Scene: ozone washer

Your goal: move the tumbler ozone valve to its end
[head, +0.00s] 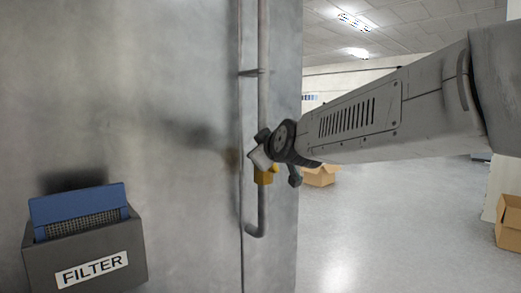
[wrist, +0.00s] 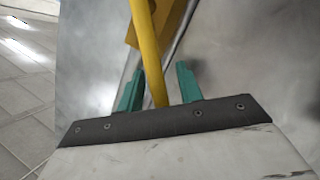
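The ozone valve (head: 264,176) is a yellow-orange body on the vertical grey pipe at the edge of the washer cabinet. In the wrist view its yellow lever (wrist: 145,35) runs down from the orange body (wrist: 178,22) and passes between my two teal fingers. My gripper (wrist: 158,88) is open, with a gap on each side of the lever. The lever's near end is hidden behind the dark gripper edge. In the head view my gripper (head: 262,157) is at the valve and covers its upper part and most of the lever. I cannot tell whether a finger touches it.
The grey pipe (head: 263,100) runs along the metal cabinet (head: 170,90). A dark filter box (head: 85,262) with a blue filter (head: 80,205) is on the cabinet at lower left. Cardboard boxes (head: 320,176) stand on the floor behind. Open floor (head: 390,220) lies to the right.

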